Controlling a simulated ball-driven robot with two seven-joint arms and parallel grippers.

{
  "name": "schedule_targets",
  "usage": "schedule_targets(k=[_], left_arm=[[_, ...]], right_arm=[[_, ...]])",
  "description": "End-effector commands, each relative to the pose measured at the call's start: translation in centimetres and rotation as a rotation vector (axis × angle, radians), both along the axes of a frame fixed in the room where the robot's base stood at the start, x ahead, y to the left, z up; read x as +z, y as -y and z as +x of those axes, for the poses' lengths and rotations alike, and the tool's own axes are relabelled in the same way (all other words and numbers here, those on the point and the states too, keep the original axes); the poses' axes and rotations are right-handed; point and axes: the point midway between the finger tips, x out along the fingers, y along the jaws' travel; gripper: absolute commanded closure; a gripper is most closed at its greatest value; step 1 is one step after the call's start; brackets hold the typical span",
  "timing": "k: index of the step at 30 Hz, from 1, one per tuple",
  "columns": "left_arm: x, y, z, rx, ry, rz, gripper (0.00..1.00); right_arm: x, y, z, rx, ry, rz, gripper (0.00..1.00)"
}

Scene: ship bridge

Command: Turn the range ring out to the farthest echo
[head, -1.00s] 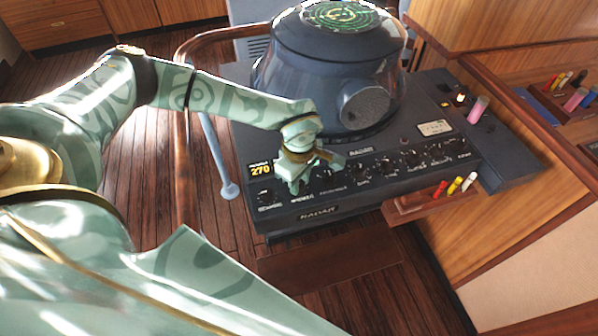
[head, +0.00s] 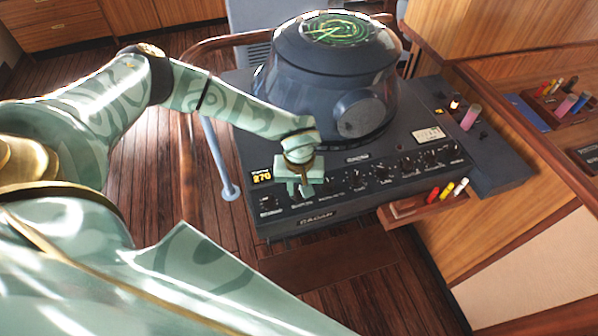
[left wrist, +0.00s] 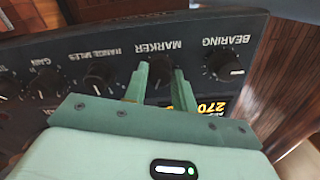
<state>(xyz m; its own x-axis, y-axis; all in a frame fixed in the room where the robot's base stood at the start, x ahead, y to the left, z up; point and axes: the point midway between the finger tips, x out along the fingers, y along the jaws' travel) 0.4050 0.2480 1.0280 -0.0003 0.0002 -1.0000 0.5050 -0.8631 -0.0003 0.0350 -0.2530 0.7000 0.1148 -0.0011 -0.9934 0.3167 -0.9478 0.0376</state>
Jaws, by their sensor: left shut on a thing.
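The radar console (head: 385,185) stands in front of me, with a row of black knobs along its front panel. My left gripper (head: 299,189) is at the left part of this row. In the left wrist view, my left gripper (left wrist: 160,88) is shut on the knob labelled MARKER (left wrist: 161,70), one finger on each side. The BEARING knob (left wrist: 224,66) and the RANGE MILES knob (left wrist: 100,75) are on either side of it, apart from the fingers. The round radar screen (head: 338,28) glows green on top of the hood; its rings and echoes are too small to tell apart. My right gripper is out of view.
An orange display reading 270 (head: 261,176) is left of my gripper. A small wooden tray (head: 402,210) with colored markers sticks out at the console's front right. A curved wooden rail (head: 187,120) runs along the left side. Open plank floor lies at left.

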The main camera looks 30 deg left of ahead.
Motion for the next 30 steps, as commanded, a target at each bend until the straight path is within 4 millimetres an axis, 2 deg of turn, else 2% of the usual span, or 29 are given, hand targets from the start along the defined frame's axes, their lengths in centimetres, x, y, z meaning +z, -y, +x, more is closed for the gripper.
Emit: schedule_targets(k=[6, 15, 30], left_arm=[[0.2, 0.0, 0.2, -0.175, 0.004, 0.001, 0.96], [0.2, 0.0, 0.2, -0.341, 0.004, 0.000, 0.96], [0.1, 0.0, 0.2, -0.408, 0.004, 0.000, 0.96]], right_arm=[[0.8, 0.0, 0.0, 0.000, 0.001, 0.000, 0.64], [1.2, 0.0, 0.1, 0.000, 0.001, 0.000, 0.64], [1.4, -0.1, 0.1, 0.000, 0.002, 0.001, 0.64]])
